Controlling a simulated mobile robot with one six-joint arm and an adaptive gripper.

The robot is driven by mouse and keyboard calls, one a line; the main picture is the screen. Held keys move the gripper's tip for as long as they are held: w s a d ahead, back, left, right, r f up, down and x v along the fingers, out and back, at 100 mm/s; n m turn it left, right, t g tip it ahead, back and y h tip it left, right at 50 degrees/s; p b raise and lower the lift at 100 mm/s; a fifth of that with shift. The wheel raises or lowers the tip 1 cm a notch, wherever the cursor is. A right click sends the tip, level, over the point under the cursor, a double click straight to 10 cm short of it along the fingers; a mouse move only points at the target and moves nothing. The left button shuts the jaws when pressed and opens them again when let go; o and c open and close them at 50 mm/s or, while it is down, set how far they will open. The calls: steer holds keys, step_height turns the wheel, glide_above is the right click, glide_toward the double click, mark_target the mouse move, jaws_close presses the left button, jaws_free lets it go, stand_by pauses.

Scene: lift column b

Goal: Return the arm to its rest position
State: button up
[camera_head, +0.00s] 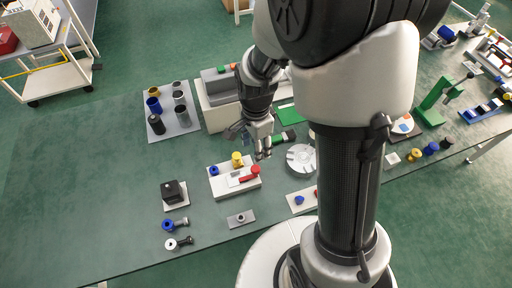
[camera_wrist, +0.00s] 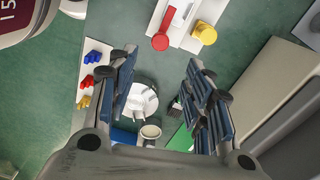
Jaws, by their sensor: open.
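My gripper (camera_head: 263,154) hangs over the middle of the green table (camera_head: 110,235) with its fingers pointing down. In the wrist view my gripper (camera_wrist: 160,85) shows its two fingers spread wide apart, with nothing between the tips. It is open and empty. A white block (camera_head: 222,188) with a yellow knob (camera_head: 237,160) and a red part (camera_head: 249,173) is just below and left of it in the head view. A round grey-white disc (camera_head: 301,160) is to its right. My arm hides part of the table behind it.
A grey tray with several cups (camera_head: 183,126) stands at the left back. A grey raised box (camera_head: 217,117) is behind my gripper. A black block (camera_head: 174,191) and bolts (camera_head: 176,224) lie front left. A green stand (camera_head: 440,88) is at right. The table's left end is bare.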

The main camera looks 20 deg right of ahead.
stand_by(0.4)
steer(key=s+r+n+t, duration=0.2)
steer(key=s+r+n, duration=0.5)
steer(key=r, duration=0.3)
steer(key=s+r+n+t, duration=0.2)
steer(key=s+r+n, duration=0.6)
steer(key=r+n, duration=0.1)
steer(key=shift+s+a+r+t, duration=0.2)
steer(key=shift+s+r+t, duration=0.1)
steer(key=shift+r, duration=0.6)
